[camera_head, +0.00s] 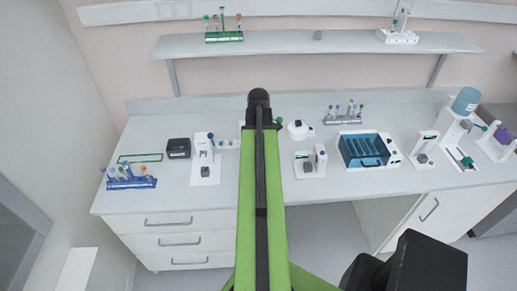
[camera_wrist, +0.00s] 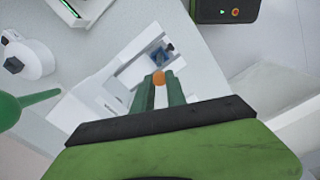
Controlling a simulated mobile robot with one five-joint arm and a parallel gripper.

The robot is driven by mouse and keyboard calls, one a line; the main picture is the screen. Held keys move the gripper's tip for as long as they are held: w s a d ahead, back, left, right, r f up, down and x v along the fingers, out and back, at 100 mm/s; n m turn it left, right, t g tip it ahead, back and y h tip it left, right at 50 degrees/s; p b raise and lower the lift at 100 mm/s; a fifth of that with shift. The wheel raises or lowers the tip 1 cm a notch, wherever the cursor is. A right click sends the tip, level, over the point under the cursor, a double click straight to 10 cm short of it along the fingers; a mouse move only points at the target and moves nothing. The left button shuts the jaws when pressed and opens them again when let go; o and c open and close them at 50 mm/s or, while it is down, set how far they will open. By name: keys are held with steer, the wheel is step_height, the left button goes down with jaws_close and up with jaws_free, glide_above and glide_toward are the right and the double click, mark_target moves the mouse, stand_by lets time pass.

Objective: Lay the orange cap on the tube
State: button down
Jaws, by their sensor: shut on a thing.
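The orange cap (camera_wrist: 159,77) shows in the wrist view between the tips of my gripper (camera_wrist: 160,84). The two green fingers are shut on it. Just beyond it in the picture is a white stand (camera_wrist: 128,72) with a recess. A small dark blue piece (camera_wrist: 162,54) sits in this recess, close to the cap in the picture. I cannot tell whether this is the tube or part of its holder, nor whether the cap touches it. In the head view my green arm stretches over the bench and hides the gripper and cap.
The wrist view shows a white round device (camera_wrist: 28,57), a green tapered object (camera_wrist: 25,104) at left and a dark box (camera_wrist: 224,10) at top. A shelf hangs above.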

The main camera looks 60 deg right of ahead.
steer(key=shift+f+b, duration=2.25)
steer(key=shift+f, duration=0.25)
steer(key=shift+f+b, duration=0.4)
steer(key=c, duration=1.3)
jaws_free()
steer(key=shift+w, duration=0.1)
step_height(320, 180, up, 18)
steer(key=p, duration=1.7)
steer(key=shift+f, duration=0.25)
